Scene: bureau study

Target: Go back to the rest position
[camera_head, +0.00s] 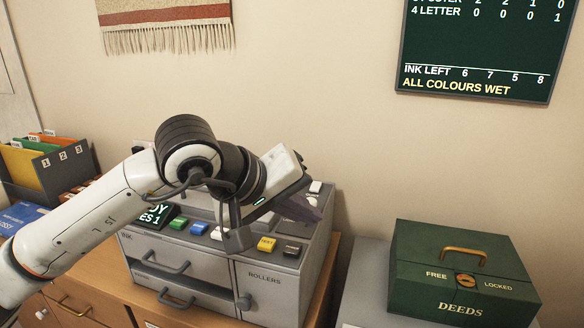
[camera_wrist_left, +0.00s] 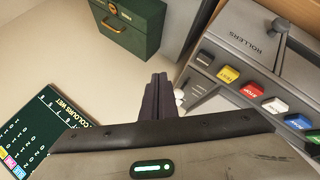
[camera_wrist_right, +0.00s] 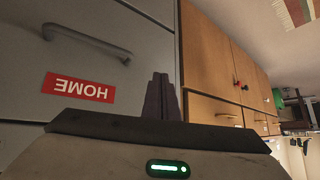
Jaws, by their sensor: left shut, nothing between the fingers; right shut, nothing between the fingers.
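My left arm reaches in from the left in the head view, over the grey machine (camera_head: 200,265). My left gripper (camera_head: 310,207) is above the right part of its button panel, shut and empty. In the left wrist view its dark fingers (camera_wrist_left: 157,95) are together beside the machine's coloured buttons. My right gripper is outside the head view. In the right wrist view its fingers (camera_wrist_right: 161,97) are shut and empty, in front of a grey front with a handle (camera_wrist_right: 85,42) and a red HOME label (camera_wrist_right: 78,88).
A green DEEDS box (camera_head: 460,275) stands right of the machine on a grey surface. A folder rack (camera_head: 50,165) stands at the left. A dark scoreboard (camera_head: 475,50) and a fringed hanging (camera_head: 165,25) are on the wall. Wooden cabinets (camera_wrist_right: 215,70) show in the right wrist view.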

